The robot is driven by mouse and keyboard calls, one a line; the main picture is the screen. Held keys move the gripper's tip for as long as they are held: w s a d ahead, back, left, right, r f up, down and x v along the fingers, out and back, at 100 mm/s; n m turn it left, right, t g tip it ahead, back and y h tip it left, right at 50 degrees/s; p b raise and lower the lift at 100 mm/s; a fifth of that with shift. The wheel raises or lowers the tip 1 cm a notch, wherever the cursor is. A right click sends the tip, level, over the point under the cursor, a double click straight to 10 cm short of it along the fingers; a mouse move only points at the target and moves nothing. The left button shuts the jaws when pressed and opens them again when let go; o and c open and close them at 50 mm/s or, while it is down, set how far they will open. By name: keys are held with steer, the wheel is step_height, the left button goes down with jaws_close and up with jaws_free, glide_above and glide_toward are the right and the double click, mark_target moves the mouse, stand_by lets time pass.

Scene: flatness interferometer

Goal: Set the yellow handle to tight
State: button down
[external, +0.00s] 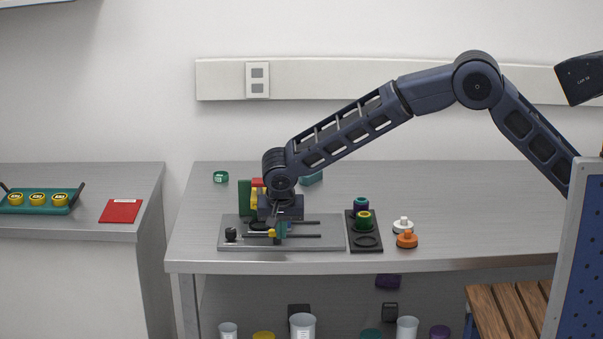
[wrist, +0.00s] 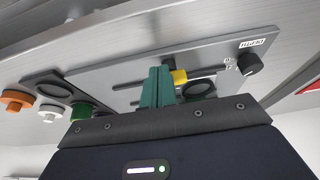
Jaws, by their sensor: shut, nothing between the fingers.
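The yellow handle (external: 272,233) sits on a dark rod of the grey fixture plate (external: 333,242). It also shows in the wrist view (wrist: 179,78), directly right of my fingers. My gripper (external: 282,230) is low over the plate, with its teal fingers (wrist: 157,86) shut together and empty. The fingers are right beside the handle; I cannot tell whether they touch it. No marking for tight can be read, and the arm and fingers hide part of the plate.
A black knob (wrist: 249,65) stands at one end of the plate. A black holder (external: 365,246) with green and yellow pieces stands right of the plate, with white (external: 403,225) and orange (external: 407,240) knobs beyond. Green and red blocks (external: 245,197) stand behind. The bench's right side is clear.

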steer(key=shift+w+d+n+y, duration=0.2)
steer(key=shift+n+y, duration=0.1)
steer(key=shift+n, duration=0.5)
steer(key=shift+w+d+n+y, duration=0.1)
steer(key=shift+d+n+y, duration=0.15)
steer(key=shift+n, duration=0.85)
steer(key=shift+w+d+n+y, duration=0.1)
steer(key=shift+w+n+y, duration=0.05)
steer(key=shift+n+y, duration=0.25)
steer(key=shift+w+d+n+g+y, duration=0.15)
steer(key=shift+n+g+y, duration=0.1)
steer(key=shift+n, duration=0.55)
steer(key=shift+w+d+n+g+y, duration=0.15)
steer(key=shift+n+g+y, duration=0.1)
steer(key=shift+n, duration=0.55)
steer(key=shift+w+d+n+g+y, duration=0.1)
steer(key=shift+w+n+g+y, duration=0.15)
steer(key=shift+n, duration=0.55)
steer(key=shift+w+d+n+g+y, duration=0.15)
steer(key=shift+w+n, duration=0.1)
steer(key=shift+n, duration=0.55)
steer(key=shift+w+n+g+y, duration=0.15)
steer(key=shift+w+n+g, duration=0.1)
steer(key=shift+n, duration=0.5)
steer(key=shift+w+n+g+y, duration=0.1)
steer(key=shift+n+g, duration=0.15)
steer(key=shift+n, duration=0.5)
steer(key=shift+w, duration=0.25)
stand_by(0.7)
